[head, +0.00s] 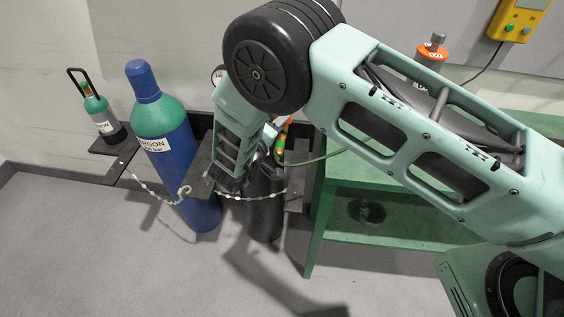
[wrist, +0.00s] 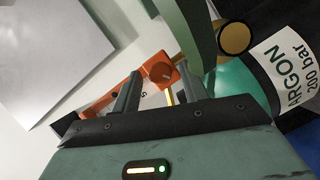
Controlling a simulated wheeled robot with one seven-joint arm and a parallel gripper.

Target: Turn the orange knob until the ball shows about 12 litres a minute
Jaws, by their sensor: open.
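A pale patch with a small dark mark lies beside the left finger, and a thin yellow strip shows below the knob. I cannot make out the ball or any reading. In the head view, my arm covers most of this area, and only a small orange and yellow piece (head: 283,135) shows beside the forearm.
A blue and green argon cylinder (head: 165,140) stands left of my forearm, a black one (head: 264,215) below it. A chain (head: 238,196) crosses in front. A green bench (head: 400,229) is at right. A brass fitting (wrist: 233,38) sits close right of my fingers.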

